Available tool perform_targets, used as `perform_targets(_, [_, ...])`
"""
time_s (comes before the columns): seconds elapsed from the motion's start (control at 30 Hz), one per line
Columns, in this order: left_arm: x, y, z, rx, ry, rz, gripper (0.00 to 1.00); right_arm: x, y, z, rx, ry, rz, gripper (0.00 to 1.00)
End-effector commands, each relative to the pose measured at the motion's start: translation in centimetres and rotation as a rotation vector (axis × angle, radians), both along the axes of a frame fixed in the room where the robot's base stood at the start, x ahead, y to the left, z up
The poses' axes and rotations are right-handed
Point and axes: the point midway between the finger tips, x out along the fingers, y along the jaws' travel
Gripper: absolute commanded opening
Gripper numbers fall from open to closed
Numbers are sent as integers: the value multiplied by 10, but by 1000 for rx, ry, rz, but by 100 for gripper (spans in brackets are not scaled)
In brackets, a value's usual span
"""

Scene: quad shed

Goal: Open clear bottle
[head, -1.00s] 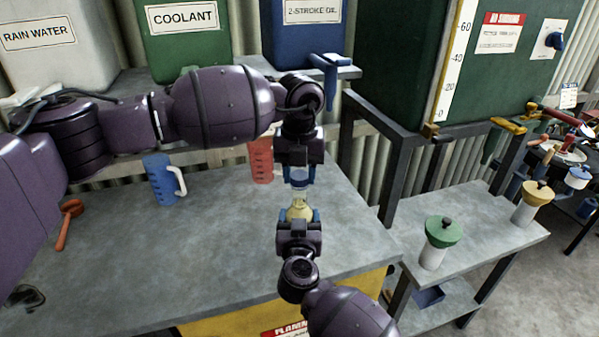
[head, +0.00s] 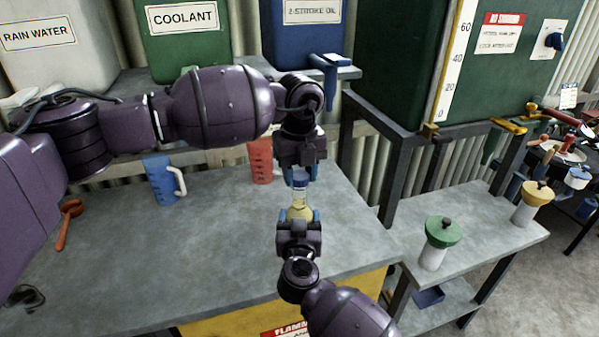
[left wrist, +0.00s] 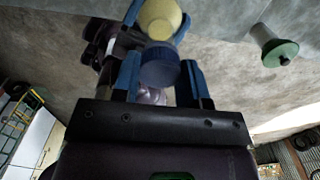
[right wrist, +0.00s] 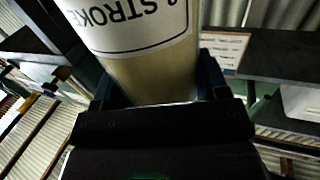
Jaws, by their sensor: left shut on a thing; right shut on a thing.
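The clear bottle (head: 299,213) holds pale yellow liquid and stands upright above the bench, in front of me. My right gripper (head: 299,222) comes from below and is shut on its body. In the right wrist view the bottle (right wrist: 155,75) fills the space between the fingers, with a white label reading "STROKE". Its blue cap (head: 300,178) is at the top, above the clear neck. My left gripper (head: 301,176) comes from above and is shut on the cap. In the left wrist view the cap (left wrist: 160,66) sits between the blue fingers. I cannot tell whether it is still seated.
A blue jug (head: 162,182) and a red jug (head: 260,162) stand behind on the grey bench (head: 130,265). An orange-handled tool (head: 66,225) lies at left. A green-lidded container (head: 441,240) and a yellow-lidded one (head: 532,204) stand on the right bench. Tanks line the back.

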Motion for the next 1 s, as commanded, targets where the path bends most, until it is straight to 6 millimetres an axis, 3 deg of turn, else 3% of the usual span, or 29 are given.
perform_targets(1.0, [0,0,22,0,0,-1,11,0,0,0,0,0,0,1])
